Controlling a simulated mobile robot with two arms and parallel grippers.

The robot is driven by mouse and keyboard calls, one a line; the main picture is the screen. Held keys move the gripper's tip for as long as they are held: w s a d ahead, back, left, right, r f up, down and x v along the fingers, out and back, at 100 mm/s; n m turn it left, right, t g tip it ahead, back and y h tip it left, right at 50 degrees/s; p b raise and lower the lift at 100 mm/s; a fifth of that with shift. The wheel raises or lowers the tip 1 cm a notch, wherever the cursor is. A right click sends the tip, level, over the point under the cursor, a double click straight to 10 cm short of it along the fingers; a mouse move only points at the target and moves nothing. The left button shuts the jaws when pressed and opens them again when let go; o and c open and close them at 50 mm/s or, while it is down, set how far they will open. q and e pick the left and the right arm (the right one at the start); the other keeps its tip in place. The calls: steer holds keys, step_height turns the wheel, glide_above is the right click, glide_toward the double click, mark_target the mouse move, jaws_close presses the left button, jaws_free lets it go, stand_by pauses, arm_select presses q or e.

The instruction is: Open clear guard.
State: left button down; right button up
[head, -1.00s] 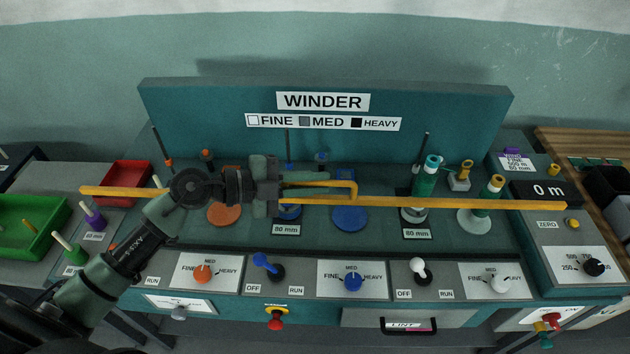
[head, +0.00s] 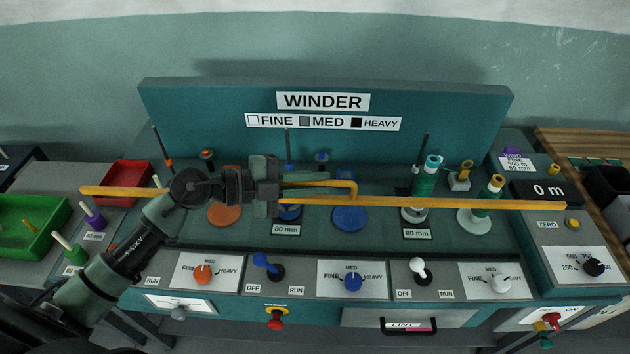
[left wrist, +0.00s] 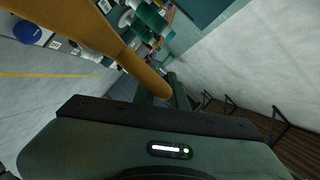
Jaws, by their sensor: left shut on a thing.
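The clear guard shows mainly by its long yellow edge bar (head: 440,203), which runs across the front of the winder from the green bin side to the meter display. Its see-through panel is hard to make out. A yellow handle (head: 335,183) stands off the bar near its middle. My left gripper (head: 272,186) reaches in from the left and is shut on the left part of this handle. In the left wrist view, a yellow bar (left wrist: 105,40) passes close above the gripper body. My right gripper is not in view.
Behind the bar are orange and blue discs (head: 350,217), upright spindles and green spools (head: 426,178). Knobs and levers (head: 420,271) line the front panel below. A green bin (head: 30,226) and red bin (head: 125,180) stand at left; the meter display (head: 546,191) is at right.

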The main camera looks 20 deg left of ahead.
arm_select(q)
step_height(320, 180, down, 13)
steer(key=b, duration=0.5)
steer(key=c, duration=1.5)
jaws_free()
steer(key=shift+o, duration=0.2)
steer(key=shift+s, duration=0.1)
steer(key=b, duration=0.2)
glide_toward(312, 222)
steer(key=x, duration=0.2)
steer(key=shift+d, duration=0.35)
